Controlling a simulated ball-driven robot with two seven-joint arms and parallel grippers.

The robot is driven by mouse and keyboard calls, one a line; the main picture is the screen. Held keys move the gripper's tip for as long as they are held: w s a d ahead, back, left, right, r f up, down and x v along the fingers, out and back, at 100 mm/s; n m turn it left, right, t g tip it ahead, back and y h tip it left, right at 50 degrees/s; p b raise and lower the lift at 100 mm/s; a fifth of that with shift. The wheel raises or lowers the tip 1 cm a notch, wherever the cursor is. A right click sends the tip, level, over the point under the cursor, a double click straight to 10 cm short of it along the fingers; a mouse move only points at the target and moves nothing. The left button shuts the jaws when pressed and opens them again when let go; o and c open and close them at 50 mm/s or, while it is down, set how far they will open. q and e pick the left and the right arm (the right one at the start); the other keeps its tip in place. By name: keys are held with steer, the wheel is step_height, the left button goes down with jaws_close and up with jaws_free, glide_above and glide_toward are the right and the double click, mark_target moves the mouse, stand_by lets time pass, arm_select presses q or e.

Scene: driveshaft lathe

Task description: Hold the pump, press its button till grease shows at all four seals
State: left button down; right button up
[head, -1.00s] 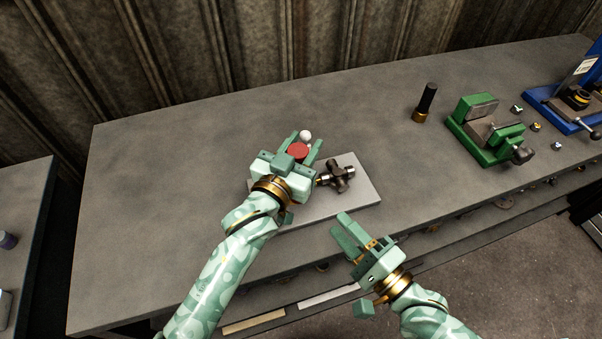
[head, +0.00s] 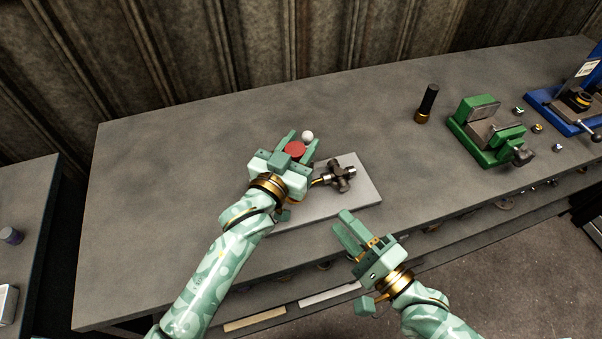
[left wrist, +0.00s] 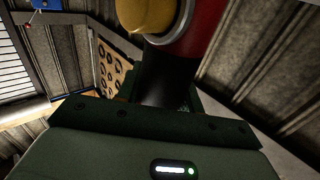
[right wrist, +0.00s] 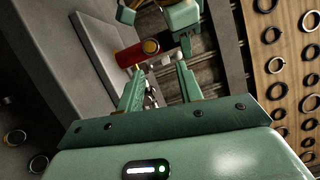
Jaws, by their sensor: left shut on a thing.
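The pump (head: 295,149) has a red body, and my left gripper (head: 300,143) is shut on it above the pale plate (head: 366,196). In the left wrist view the pump's red body (left wrist: 208,28) joins a black part between the fingers, with a yellow button (left wrist: 148,12) on its side. A dark cross-shaped joint (head: 342,174) lies on the plate. A thin brass-coloured tube reaches from the pump side to it; whether they touch I cannot tell. The seals are too small to read for grease. My right gripper (head: 341,223) is open and empty, apart from the pump. The pump (right wrist: 128,57) and button (right wrist: 150,47) show beyond its fingers.
A white ball (head: 308,135) shows just behind the pump. A black cylinder with a brass base (head: 427,104), a green vice (head: 488,130) and a blue machine (head: 575,105) stand to the right. The left part of the bench (head: 160,190) is clear.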

stand_by(0.4)
steer(key=shift+f, duration=0.1)
steer(key=c, duration=0.4)
steer(key=s+a+m, duration=0.1)
steer(key=s+f+m, duration=0.1)
steer(key=s+a+m, duration=0.1)
steer(key=s, duration=0.1)
steer(key=shift+a+f+h, duration=0.15)
steer(key=shift+a+h, duration=0.2)
steer(key=shift+h, duration=0.05)
jaws_close()
steer(key=shift+s+a+m+t+h, duration=0.1)
steer(key=shift+s+m+t+h, duration=0.55)
steer(key=shift+m, duration=2.2)
steer(key=shift+s+d+m+t+h, duration=0.15)
steer(key=shift+m+h, duration=0.95)
steer(key=shift+m, duration=1.8)
steer(key=shift+s+a+m+t+h, duration=0.15)
steer(key=shift+s+m+t+h, duration=0.5)
steer(key=shift+m, duration=2.2)
steer(key=shift+w+g, duration=0.2)
steer(key=shift+g, duration=0.05)
